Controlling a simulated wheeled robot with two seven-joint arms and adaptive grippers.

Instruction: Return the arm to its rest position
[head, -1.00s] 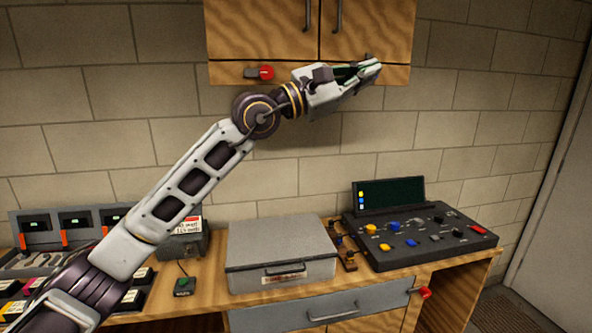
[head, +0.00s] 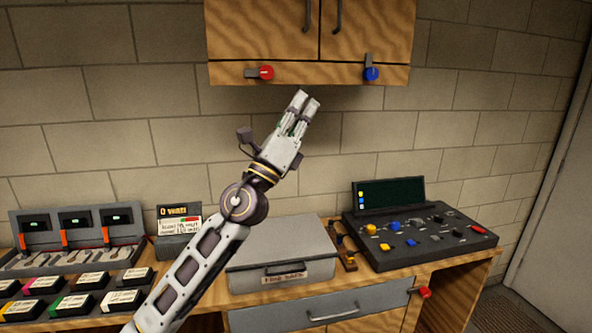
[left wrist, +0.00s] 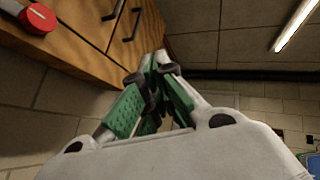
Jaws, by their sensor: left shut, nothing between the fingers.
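My left arm rises from the bottom of the head view, in front of the workbench. My left gripper (head: 305,102) points up and slightly right, just below the wall cabinet (head: 360,75). Its two fingers are close together with nothing between them. In the left wrist view the green-padded fingers (left wrist: 158,62) meet at their tips, beside the cabinet's wooden front (left wrist: 75,40). The gripper appears to touch nothing. My right gripper is not in view.
On the bench are a grey case (head: 275,245), a control console (head: 420,235), a charger rack (head: 80,235) and several labelled packs (head: 90,281). The wall above the console is clear.

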